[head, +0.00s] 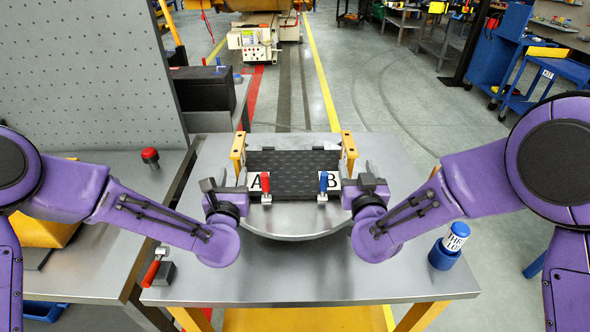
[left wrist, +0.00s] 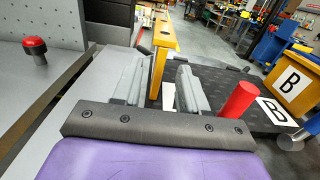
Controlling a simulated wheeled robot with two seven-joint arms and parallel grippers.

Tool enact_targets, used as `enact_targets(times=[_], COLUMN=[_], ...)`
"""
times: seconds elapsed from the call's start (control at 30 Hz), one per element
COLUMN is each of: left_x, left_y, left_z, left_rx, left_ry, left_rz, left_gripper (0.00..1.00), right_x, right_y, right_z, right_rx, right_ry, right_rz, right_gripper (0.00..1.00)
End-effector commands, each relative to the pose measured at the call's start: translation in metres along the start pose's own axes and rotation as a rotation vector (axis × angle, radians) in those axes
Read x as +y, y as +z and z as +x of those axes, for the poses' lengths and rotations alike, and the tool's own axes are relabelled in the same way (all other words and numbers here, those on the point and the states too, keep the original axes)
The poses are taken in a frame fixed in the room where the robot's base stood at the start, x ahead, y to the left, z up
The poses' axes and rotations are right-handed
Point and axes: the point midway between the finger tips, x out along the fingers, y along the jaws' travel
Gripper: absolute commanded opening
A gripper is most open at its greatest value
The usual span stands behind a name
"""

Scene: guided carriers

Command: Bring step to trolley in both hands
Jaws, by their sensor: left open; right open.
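The step, a black chequered plate (head: 290,174), lies on a round metal disc (head: 290,228) on the bench. Its front carries labels A and B. A yellow upright bracket stands at its left end (head: 237,151) and another at its right end (head: 348,153). My left gripper (head: 238,177) is open at the left end; in the left wrist view the left bracket (left wrist: 165,45) shows between the fingers, with no grip on it. My right gripper (head: 351,176) is open at the right end; its fingertips are partly hidden. A blue trolley (head: 565,68) stands far right.
A red-handled clamp (head: 266,186) and a blue-handled one (head: 323,184) stand at the step's front. A red lever (head: 152,270) and a blue-topped cylinder (head: 450,245) flank the front bench. A pegboard (head: 80,70) rises left. The floor aisle behind is clear.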

Motion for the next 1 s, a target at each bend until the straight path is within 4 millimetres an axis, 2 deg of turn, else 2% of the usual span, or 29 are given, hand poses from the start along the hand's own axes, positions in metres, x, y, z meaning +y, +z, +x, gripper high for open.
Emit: enact_targets(times=[0.3, 0.5, 0.63, 0.9, 0.93, 1.0], left_x=[-0.001, -0.002, -0.002, -0.002, -0.002, -0.002], left_y=[0.0, 0.0, 0.0, 0.0, 0.0, 0.0], left_z=[0.059, 0.088, 0.096, 0.097, 0.097, 0.097], left_rx=[-0.002, -0.001, 0.001, 0.001, 0.001, 0.001], left_ry=[-0.001, -0.002, -0.002, -0.003, -0.003, -0.003], left_rz=[0.002, 0.002, 0.001, 0.001, 0.001, 0.001], left_gripper=[0.43, 0.43, 0.43, 0.43, 0.39, 0.17], right_x=[0.002, 0.002, 0.002, 0.002, 0.002, 0.003], right_y=[0.001, 0.001, 0.0, 0.0, 0.0, 0.0], right_z=[0.059, 0.087, 0.095, 0.097, 0.097, 0.097], right_rx=[0.001, 0.0, 0.0, 0.0, 0.0, 0.0], right_ry=[0.005, 0.004, 0.003, 0.004, 0.004, 0.004], right_rz=[0.003, 0.002, 0.001, 0.0, 0.0, 0.0], right_gripper=[0.6, 0.6, 0.6, 0.6, 0.56, 0.34])
